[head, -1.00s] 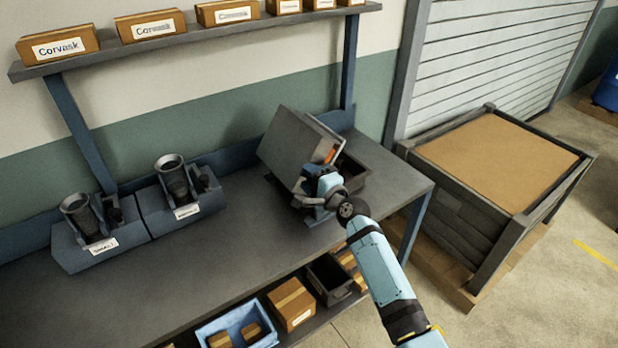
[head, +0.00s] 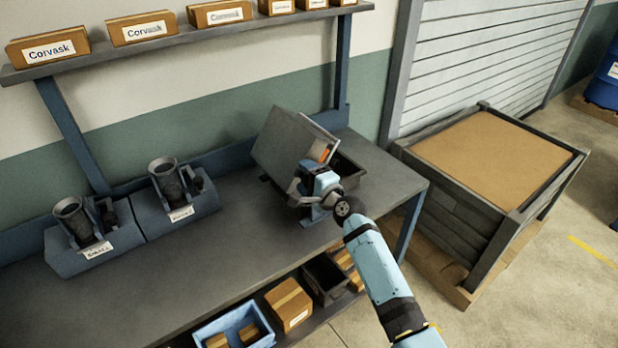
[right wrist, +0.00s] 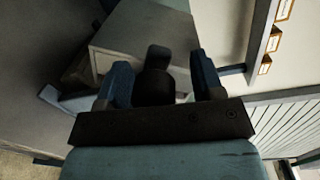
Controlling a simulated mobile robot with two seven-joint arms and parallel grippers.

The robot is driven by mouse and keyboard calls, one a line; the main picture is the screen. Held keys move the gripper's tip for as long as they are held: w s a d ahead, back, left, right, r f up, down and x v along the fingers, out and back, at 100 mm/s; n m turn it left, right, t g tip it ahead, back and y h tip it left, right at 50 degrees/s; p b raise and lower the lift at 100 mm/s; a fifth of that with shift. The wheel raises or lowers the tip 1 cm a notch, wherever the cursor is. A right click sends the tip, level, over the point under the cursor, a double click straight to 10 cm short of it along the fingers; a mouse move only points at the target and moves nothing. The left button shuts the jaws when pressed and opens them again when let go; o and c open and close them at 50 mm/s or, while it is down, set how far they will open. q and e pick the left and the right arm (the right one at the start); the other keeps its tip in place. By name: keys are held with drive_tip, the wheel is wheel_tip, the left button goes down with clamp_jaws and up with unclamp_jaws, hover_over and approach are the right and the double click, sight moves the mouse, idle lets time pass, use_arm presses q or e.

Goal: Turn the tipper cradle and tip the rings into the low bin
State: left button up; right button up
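The grey tipper cradle (head: 285,143) stands tilted at the right end of the bench, with an orange strip at its edge. It also shows in the right wrist view (right wrist: 145,35). The low dark bin (head: 349,172) is beside it on the right, partly hidden by the cradle and my arm. My right gripper (head: 308,190) is at the cradle's near side. In the right wrist view its blue fingers stand apart around a dark knob (right wrist: 157,72), with a gap visible on the right. No rings can be made out. My left gripper is out of view.
Two labelled blue fixtures (head: 78,240) (head: 176,200) with dark cups stand on the bench's left. Cartons line the shelf (head: 200,38) above. A large crate (head: 455,215) stands right of the bench. The bench middle (head: 190,270) is clear; boxes and bins sit underneath.

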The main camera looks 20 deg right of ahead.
drive_tip(key=b+v, duration=0.1)
drive_tip(key=v, duration=1.2)
drive_tip(key=shift+s+b, duration=0.35)
drive_tip(key=shift+s, duration=0.05)
drive_tip(key=shift+d, duration=0.1)
idle(1.1)
drive_tip(key=s+a+f+n+g+h, duration=0.1)
drive_tip(key=s+f+n+g, duration=0.1)
drive_tip(key=s+f+n, duration=0.7)
drive_tip(key=s+a+f+n+g+h, duration=0.1)
drive_tip(key=s+f+n+g+h, duration=0.1)
drive_tip(key=s+f+n, duration=0.7)
drive_tip(key=s+f+g, duration=0.1)
drive_tip(key=s+f, duration=0.3)
drive_tip(key=s, duration=0.4)
drive_tip(key=shift+s+a, duration=0.2)
drive_tip(key=shift+s, duration=0.05)
